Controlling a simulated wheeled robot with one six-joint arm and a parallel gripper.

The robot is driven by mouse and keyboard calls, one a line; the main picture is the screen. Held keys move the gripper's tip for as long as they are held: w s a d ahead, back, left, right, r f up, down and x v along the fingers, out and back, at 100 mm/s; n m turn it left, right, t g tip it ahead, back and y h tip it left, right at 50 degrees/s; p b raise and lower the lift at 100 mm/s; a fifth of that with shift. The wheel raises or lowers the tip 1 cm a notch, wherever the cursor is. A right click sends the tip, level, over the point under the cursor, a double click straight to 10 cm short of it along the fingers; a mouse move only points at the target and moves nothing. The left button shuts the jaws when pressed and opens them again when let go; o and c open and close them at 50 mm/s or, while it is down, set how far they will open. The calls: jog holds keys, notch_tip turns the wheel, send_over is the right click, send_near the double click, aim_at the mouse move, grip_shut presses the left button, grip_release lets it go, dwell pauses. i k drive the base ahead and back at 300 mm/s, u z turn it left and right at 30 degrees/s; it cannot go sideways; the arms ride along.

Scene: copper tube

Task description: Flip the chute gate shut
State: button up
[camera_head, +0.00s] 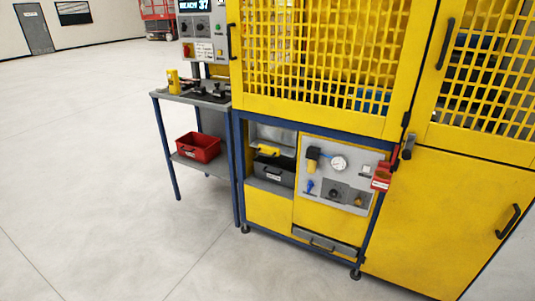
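In the head view, an opening sits low in the left part of the yellow machine. A light grey plate (273,135), perhaps part of the chute, shows in its upper part. A small yellow piece (268,151), possibly the gate or its handle, sits just below the plate. A dark grey bin (272,174) with a white label stands beneath it. I cannot tell for sure which part is the chute gate or how far it is open. My gripper is not in view.
A grey panel (336,192) with a gauge and valves is right of the opening. A blue-legged side table (190,97) stands left, with a red bin (198,147) on its lower shelf. Yellow mesh doors (318,48) rise above. The floor (90,190) in front is clear.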

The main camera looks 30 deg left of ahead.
aim_at(265, 148)
jog(key=k, duration=0.55)
jog(key=u, duration=0.85)
jog(key=i, duration=1.6)
jog(key=z, duration=0.7)
